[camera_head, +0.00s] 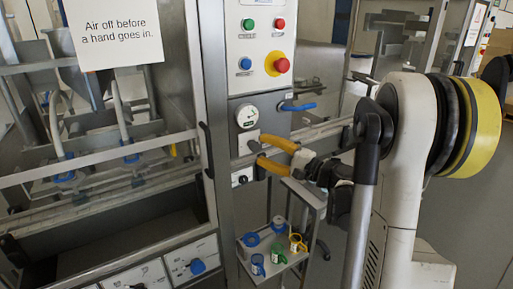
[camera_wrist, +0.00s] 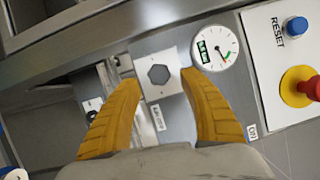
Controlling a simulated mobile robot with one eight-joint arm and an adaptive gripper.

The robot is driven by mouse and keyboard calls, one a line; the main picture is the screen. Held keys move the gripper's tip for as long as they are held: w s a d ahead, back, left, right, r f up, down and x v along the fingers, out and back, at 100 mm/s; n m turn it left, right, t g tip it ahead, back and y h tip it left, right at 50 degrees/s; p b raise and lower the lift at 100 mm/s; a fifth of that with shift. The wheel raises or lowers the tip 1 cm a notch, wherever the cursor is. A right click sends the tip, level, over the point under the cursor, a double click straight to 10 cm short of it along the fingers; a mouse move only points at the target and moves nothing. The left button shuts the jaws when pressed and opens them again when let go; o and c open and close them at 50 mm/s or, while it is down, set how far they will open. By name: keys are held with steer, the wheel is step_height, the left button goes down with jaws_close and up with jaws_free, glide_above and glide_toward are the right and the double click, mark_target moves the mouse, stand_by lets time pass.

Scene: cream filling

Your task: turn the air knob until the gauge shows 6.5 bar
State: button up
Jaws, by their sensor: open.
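The round white air gauge (camera_head: 247,116) sits on the grey machine panel and also shows in the wrist view (camera_wrist: 224,42). It has a needle, a green mark and a small lit display; I cannot read the value surely. The air knob (camera_wrist: 158,74) is a dark hexagon on a pale plate beside the gauge. My gripper (camera_wrist: 157,82) has its yellow fingers spread, one on each side of the knob, with visible gaps. In the head view my gripper (camera_head: 262,149) reaches the panel just below the gauge, and its fingers hide much of the knob.
Above are a red emergency button (camera_head: 282,65) and a blue button (camera_head: 245,63). A blue-handled lever (camera_head: 298,106) sticks out right of the gauge. Below, a small trolley (camera_head: 300,257) holds several coloured cups. The machine's framed guard opening (camera_head: 95,160) is at left.

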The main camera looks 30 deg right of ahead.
steer(key=v, duration=0.9)
steer(key=s+a+f+n+g+h, duration=0.1)
steer(key=a+f+n+g, duration=0.2)
steer(key=a, duration=0.6)
steer(key=s+a+f+n+g, duration=0.15)
steer(key=a+g, duration=0.25)
steer(key=a, duration=0.5)
steer(key=s+a+f+n+g+h, duration=0.1)
steer(key=s+a+n+h, duration=0.1)
steer(key=s+n, duration=0.3)
steer(key=s+a+f+n+g+h, duration=0.1)
steer(key=s+a+n+h, duration=0.2)
steer(key=s, duration=0.6)
steer(key=shift+a+f+n+g+h, duration=0.15)
steer(key=shift+a+n+g+h, duration=0.2)
steer(key=shift+n+h, duration=0.6)
steer(key=shift+d, duration=0.1)
